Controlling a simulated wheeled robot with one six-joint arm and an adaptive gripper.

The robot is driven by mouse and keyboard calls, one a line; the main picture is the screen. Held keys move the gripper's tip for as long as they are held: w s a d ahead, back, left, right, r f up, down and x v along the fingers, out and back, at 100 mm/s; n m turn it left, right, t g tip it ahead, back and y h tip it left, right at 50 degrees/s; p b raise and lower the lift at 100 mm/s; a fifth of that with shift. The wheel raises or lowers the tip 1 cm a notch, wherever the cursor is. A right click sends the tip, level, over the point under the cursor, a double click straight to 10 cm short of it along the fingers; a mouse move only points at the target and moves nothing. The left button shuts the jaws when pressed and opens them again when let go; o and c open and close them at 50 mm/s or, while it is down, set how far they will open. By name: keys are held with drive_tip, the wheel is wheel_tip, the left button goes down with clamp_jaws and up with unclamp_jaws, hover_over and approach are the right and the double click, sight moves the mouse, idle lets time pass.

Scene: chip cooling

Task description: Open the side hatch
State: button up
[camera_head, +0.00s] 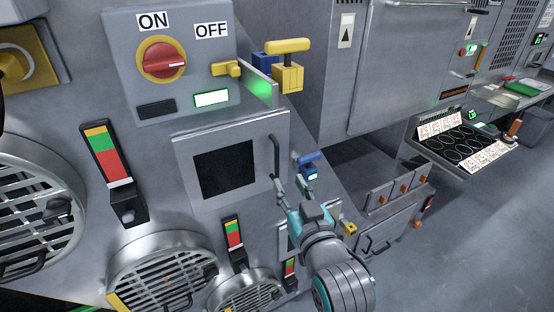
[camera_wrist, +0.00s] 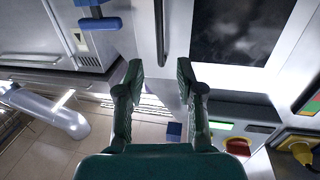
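The side hatch (camera_head: 180,160) is a square grey metal panel with a dark window, and it looks shut. Its upright black handle (camera_head: 276,155) is on its right edge. My gripper (camera_head: 291,185) is at the lower end of the handle, with its fingers apart. In the wrist view, the gripper (camera_wrist: 159,68) is open and empty. The handle (camera_wrist: 160,30) shows ahead of the gap between the fingertips, and the hatch (camera_wrist: 180,20) with its dark window lies to the right. I cannot tell whether a finger touches the handle.
A blue-handled fitting (camera_head: 309,163) is close to the right of my gripper. Above are a red ON/OFF knob (camera_head: 162,62) and a yellow lever (camera_head: 288,65). Round grilles (camera_head: 160,270) are below left. A shelf with black discs (camera_head: 465,145) is farther right, with open floor (camera_head: 440,250) below.

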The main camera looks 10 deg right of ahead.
sight(278, 161)
drive_tip(key=w, duration=0.6)
drive_tip(key=w+a, duration=0.1)
drive_tip(key=w, duration=0.3)
drive_tip(key=shift+a, duration=0.1)
clamp_jaws()
